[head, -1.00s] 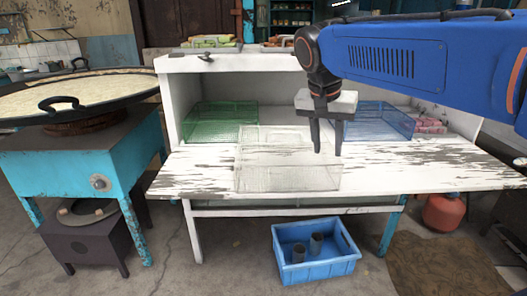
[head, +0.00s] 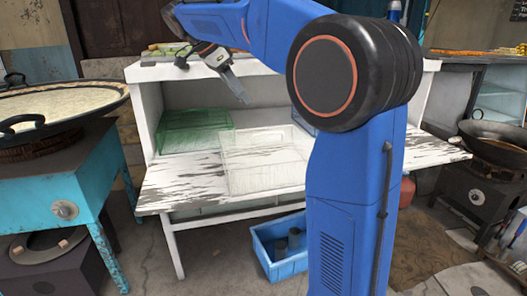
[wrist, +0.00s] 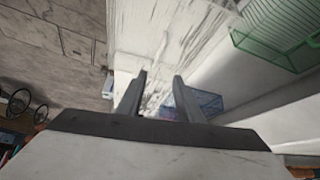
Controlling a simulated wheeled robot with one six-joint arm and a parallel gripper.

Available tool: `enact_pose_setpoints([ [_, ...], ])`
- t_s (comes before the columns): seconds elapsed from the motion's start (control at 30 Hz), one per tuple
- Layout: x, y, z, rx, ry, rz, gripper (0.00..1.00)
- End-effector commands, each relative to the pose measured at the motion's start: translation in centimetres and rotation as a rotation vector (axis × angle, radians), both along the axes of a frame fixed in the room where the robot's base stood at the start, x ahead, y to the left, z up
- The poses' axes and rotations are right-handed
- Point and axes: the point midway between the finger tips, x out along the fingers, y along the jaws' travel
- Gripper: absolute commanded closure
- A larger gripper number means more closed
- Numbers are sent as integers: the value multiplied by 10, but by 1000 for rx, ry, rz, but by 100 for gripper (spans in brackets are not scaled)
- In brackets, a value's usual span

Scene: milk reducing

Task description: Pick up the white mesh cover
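The white mesh cover (head: 262,165) rests on the worn white table (head: 170,187), between the green mesh basket and my arm in the head view. I cannot make it out clearly in the wrist view. My gripper (head: 243,100) is above and behind the cover, tilted and apart from it. In the wrist view my gripper (wrist: 160,76) has its two fingers spread with nothing between them.
A green mesh basket (head: 190,130) sits on the table at left; it also shows in the wrist view (wrist: 272,32). A blue mesh basket (wrist: 207,101) is partly hidden by my arm. A blue crate (head: 283,262) stands below. A large pan (head: 60,103) is at left.

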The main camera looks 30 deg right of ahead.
Motion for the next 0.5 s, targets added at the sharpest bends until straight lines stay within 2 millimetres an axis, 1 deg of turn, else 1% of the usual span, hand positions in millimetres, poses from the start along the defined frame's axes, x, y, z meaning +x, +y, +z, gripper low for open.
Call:
enact_pose_setpoints([
  [0.3, -4, -31, -48, 1, 4, 0, 67],
  [0.5, -6, -48, -75, 1, 3, 1, 67],
])
